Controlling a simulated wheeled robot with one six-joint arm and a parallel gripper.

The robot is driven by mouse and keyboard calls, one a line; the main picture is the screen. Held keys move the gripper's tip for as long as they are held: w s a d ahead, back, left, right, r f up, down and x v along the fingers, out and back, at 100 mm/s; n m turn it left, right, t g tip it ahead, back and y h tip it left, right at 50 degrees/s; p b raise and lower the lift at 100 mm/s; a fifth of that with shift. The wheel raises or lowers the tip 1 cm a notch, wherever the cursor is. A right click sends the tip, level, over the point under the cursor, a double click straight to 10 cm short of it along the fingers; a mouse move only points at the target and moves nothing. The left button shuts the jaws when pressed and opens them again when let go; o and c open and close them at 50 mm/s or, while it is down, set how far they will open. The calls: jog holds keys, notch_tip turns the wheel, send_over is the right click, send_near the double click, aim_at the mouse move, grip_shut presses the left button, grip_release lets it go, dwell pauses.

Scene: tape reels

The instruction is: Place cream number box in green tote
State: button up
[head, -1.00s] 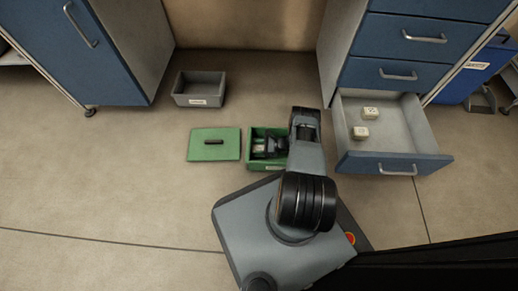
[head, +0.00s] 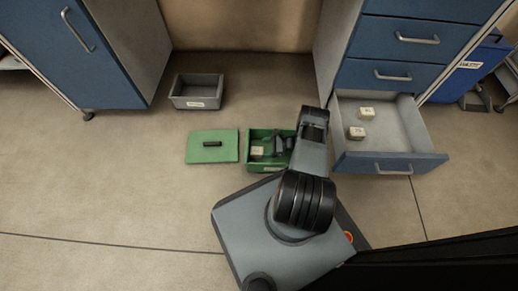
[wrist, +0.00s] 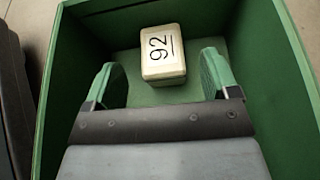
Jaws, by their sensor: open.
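A cream number box marked 92 (wrist: 163,55) lies on the floor of the green tote (wrist: 297,120) in the wrist view. In the head view the same box (head: 257,152) shows at the left end of the green tote (head: 262,168). My gripper (wrist: 163,82) is open and empty, with its green-padded fingers apart on either side, just short of the box. In the head view my gripper (head: 281,146) is over the right part of the tote. Two more cream boxes (head: 357,132) (head: 367,113) lie in the open drawer (head: 400,158).
A grey bin (head: 197,91) stands farther back. Blue cabinets (head: 110,50) stand at left and right. The floor at left is clear.

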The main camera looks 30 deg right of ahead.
jog(key=v, duration=0.6)
jog(key=w+a+r+n+g+h, duration=0.2)
jog(key=r+n, duration=0.2)
jog(key=r, duration=0.6)
jog(key=w+a+r+n+g+h, duration=0.1)
jog(key=w+a+r+n+g, duration=0.2)
jog(key=r, duration=0.8)
jog(key=w+a+r+n+g+h, duration=0.2)
jog(key=r+n, duration=0.3)
jog(key=r, duration=0.5)
jog(key=s+a+r+n+h, duration=0.2)
jog(key=s+a+r+n, duration=0.15)
jog(key=r, duration=0.25)
jog(key=s+a+r+n+h, duration=0.2)
jog(key=s+a+r+n, duration=0.15)
jog(key=r, duration=0.35)
jog(key=s+a+r+n+t+h, duration=0.2)
jog(key=s+a+r+n+t, duration=0.1)
jog(key=s, duration=0.7)
notch_tip(320, 180, up, 3)
jog(key=shift+s+a+f+n+h+p, duration=0.2)
jog(key=shift+s+a+n+h+p, duration=0.2)
jog(key=shift+a+n, duration=0.4)
jog(key=shift+d+r, duration=0.1)
